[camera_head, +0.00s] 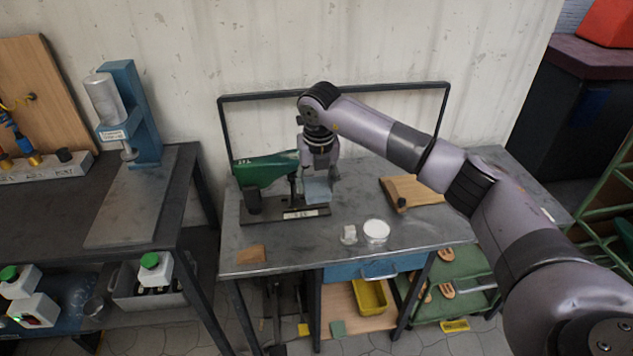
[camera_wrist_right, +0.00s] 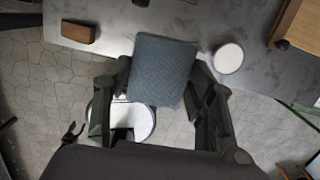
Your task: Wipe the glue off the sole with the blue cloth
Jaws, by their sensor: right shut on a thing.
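My right gripper (camera_head: 319,172) points down above the table, close to the right end of a green last-shaped piece (camera_head: 265,168) on a dark stand. It is shut on a blue-grey cloth (camera_head: 318,190), a folded pad. In the right wrist view the cloth (camera_wrist_right: 162,70) sits between the two fingers of my gripper (camera_wrist_right: 160,98). I cannot clearly make out the sole or any glue; the arm and cloth cover part of the stand. My left gripper is not in view.
A black frame (camera_head: 335,92) rises behind.

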